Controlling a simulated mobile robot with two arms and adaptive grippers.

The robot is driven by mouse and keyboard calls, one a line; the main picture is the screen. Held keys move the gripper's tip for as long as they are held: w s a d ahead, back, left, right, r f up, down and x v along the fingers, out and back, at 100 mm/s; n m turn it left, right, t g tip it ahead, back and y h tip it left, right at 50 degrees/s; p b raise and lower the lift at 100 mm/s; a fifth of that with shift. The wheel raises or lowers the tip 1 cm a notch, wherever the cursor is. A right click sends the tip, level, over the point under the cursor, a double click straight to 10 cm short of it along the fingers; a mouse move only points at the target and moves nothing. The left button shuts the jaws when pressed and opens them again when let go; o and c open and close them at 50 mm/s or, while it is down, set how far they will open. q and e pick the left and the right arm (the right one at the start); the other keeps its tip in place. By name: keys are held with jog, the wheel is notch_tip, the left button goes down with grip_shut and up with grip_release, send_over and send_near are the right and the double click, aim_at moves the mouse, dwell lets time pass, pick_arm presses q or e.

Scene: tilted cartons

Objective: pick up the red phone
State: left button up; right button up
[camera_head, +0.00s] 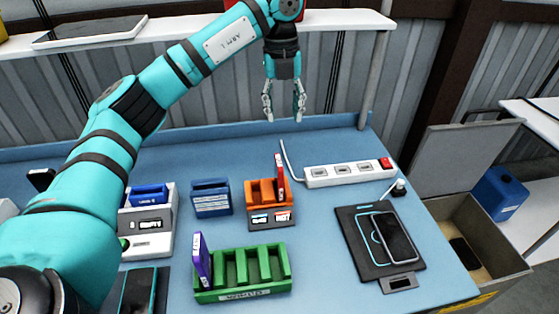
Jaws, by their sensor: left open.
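A slim red block, which looks like the red phone (281,172), stands upright in the right end of an orange slotted holder (258,188) on the blue table. My left gripper (284,110) hangs with its fingers pointing down, open and empty. In the picture it is above the red phone, apart from it, near the back of the table. My right gripper does not show.
A green rack (241,271) with a purple block (201,258) stands in front, and a blue holder (211,196) to the left. A white power strip (345,172) lies behind right. A dark phone (395,236) lies on a black pad (364,269). An open carton (482,231) stands right.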

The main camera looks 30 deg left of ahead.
pick_arm(q)
jog(key=a, duration=0.1)
jog(key=p, duration=0.2)
send_over(279, 161)
notch_tip(279, 161, down, 4)
jog(key=shift+y, duration=0.3)
jog(key=f, duration=0.3)
jog(key=f+p, duration=0.1)
jog(key=f, duration=0.2)
jog(key=shift+w+a+f, duration=0.15)
jog(key=shift+w, duration=0.05)
jog(key=shift+f, duration=0.2)
jog(key=shift+f+p, duration=0.2)
jog(key=shift+p, duration=0.25)
jog(key=f+p, duration=0.2)
jog(key=f, duration=0.2)
jog(key=shift+s+f+p, duration=0.2)
jog(key=shift+p, duration=0.15)
jog(key=shift+f, duration=0.25)
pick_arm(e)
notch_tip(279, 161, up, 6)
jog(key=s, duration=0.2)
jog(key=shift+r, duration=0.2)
pick_arm(q)
grip_shut()
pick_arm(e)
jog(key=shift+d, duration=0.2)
